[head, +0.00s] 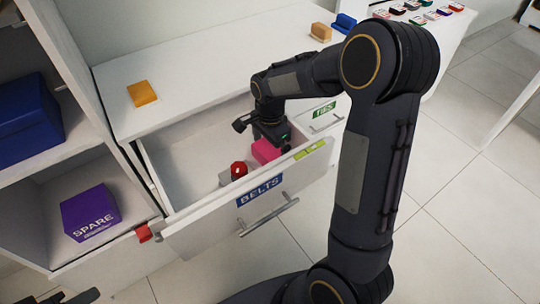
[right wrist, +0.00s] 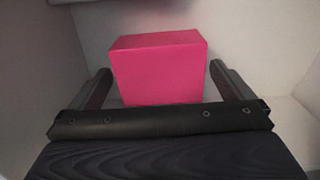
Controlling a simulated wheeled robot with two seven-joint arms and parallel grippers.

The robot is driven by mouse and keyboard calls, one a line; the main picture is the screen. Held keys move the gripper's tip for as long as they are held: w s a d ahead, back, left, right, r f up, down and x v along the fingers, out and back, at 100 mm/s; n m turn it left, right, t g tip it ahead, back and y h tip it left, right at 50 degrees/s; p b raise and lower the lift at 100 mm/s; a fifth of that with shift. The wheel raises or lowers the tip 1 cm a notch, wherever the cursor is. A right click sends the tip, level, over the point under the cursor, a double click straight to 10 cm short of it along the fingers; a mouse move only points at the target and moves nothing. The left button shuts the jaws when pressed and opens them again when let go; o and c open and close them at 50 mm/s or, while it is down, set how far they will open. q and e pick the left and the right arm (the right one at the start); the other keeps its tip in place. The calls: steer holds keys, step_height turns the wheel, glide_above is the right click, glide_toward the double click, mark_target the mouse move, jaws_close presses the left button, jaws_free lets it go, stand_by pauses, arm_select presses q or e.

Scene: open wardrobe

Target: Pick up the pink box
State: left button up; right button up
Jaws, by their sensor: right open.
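The pink box (head: 264,151) lies inside the open drawer labelled BELTS (head: 214,208), towards its right end in the head view. My right gripper (head: 262,133) reaches down into the drawer just above and beside the box. In the right wrist view, the pink box (right wrist: 160,70) stands ahead, between the lines of the two open fingers (right wrist: 165,88). The fingers are apart at its left and right sides; I cannot tell if either touches it. The lower edge of the box is partly hidden by the gripper body.
A red round item (head: 238,170) lies in the drawer left of the pink box. An orange block (head: 142,93) sits on the cabinet top. A purple SPARE box (head: 90,212) and a blue box (head: 28,120) stand on the left shelves. The drawer walls surround my right gripper closely.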

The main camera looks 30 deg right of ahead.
steer(key=shift+f, duration=0.6)
steer(key=c, duration=0.9)
steer(key=shift+r, duration=0.15)
steer(key=shift+c, duration=0.2)
